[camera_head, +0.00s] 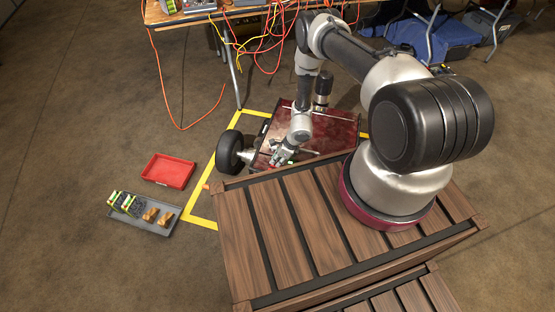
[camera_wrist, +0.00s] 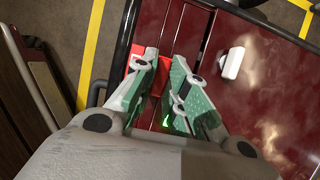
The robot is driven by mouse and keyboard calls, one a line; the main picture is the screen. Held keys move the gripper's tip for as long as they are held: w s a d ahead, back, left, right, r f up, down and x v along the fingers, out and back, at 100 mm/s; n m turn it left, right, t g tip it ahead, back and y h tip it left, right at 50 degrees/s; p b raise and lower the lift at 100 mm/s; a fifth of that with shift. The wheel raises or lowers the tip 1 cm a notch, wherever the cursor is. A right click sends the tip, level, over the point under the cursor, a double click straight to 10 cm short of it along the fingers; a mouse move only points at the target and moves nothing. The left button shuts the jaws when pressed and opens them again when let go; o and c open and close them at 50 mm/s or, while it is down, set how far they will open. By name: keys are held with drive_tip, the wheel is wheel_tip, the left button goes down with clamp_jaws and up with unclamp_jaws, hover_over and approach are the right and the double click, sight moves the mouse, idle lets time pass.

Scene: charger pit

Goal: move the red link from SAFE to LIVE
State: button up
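My gripper (camera_head: 281,156) is low over the dark red charger panel (camera_head: 335,128) in the head view. In the wrist view its two green-padded fingers (camera_wrist: 167,60) stand apart, with panel showing between them. A bright red piece (camera_wrist: 136,54), likely the red link, shows behind the left fingertip near the panel's edge. It is partly hidden by that finger, and I cannot tell whether they touch. A small green glow (camera_wrist: 166,122) shows low between the fingers. The SAFE and LIVE markings cannot be read.
A small white block (camera_wrist: 232,63) lies on the panel to the right. A black wheel (camera_head: 230,152) stands at the panel's left. A red tray (camera_head: 168,171) and a grey tray (camera_head: 165,222) with small parts lie on the floor. Cables (camera_head: 255,48) hang from the table behind.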

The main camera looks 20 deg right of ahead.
drive_tip(key=o, duration=0.5)
drive_tip(key=shift+c, duration=0.2)
drive_tip(key=v, duration=1.2)
